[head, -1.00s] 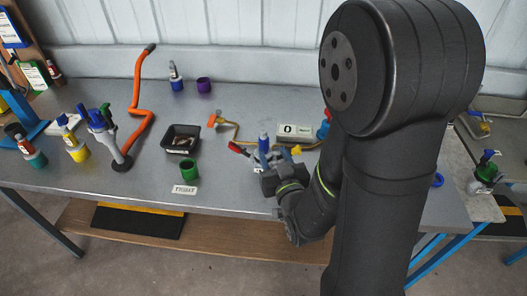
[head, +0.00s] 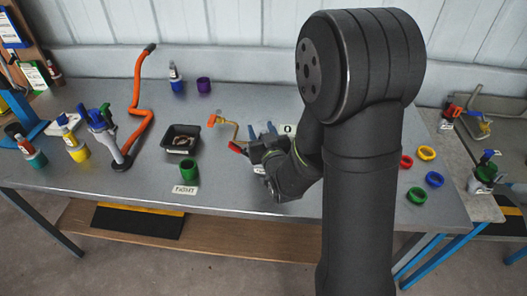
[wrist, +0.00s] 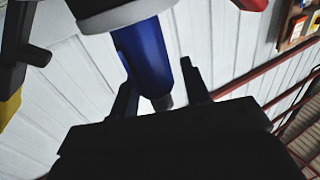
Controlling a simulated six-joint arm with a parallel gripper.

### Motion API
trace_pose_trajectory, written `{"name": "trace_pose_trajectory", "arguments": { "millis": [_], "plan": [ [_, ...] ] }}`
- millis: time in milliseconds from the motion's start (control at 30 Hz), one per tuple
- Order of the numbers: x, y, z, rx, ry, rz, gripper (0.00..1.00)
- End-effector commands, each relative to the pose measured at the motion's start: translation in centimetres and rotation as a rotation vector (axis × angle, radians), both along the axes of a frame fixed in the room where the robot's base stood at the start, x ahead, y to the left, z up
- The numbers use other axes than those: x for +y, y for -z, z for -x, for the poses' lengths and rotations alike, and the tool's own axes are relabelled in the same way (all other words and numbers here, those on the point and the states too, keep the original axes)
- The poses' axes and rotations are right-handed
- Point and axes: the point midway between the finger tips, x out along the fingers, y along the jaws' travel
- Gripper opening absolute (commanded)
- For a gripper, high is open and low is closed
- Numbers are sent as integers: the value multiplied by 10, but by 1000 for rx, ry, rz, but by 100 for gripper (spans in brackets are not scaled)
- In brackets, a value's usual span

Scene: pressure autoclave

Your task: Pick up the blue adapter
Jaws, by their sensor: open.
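A blue cylindrical part with a pale collar, apparently the blue adapter (wrist: 142,50), shows in the wrist view. It reaches down from the top edge, tilted, between the two dark fingers of my gripper (wrist: 157,76). The fingers are apart, one on each side of it; I cannot tell whether either touches it. In the head view my gripper (head: 262,132) is over the middle of the bench, just right of a red part (head: 238,148). There my gripper and wrist hide the adapter and most of the fixture around it.
The grey bench (head: 225,217) has free room at its front. A black tray (head: 181,139), a green cup (head: 190,171) and an orange pipe (head: 138,100) stand to the left. Several coloured rings, one blue (head: 435,179), lie right of my arm.

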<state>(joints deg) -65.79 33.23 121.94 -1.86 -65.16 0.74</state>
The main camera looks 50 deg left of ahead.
Motion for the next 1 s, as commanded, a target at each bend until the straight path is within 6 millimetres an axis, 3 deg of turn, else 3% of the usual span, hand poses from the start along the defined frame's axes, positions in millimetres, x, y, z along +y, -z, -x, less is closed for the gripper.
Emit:
{"name": "trace_pose_trajectory", "arguments": {
  "millis": [67,300,733,1000],
  "plan": [
    [0,0,0,0,0,0,43],
    [0,0,0,0,0,0,0],
    [0,-3,0,-1,0,-2,0],
    [0,-20,0,-1,0,-3,0]
  ]
}}
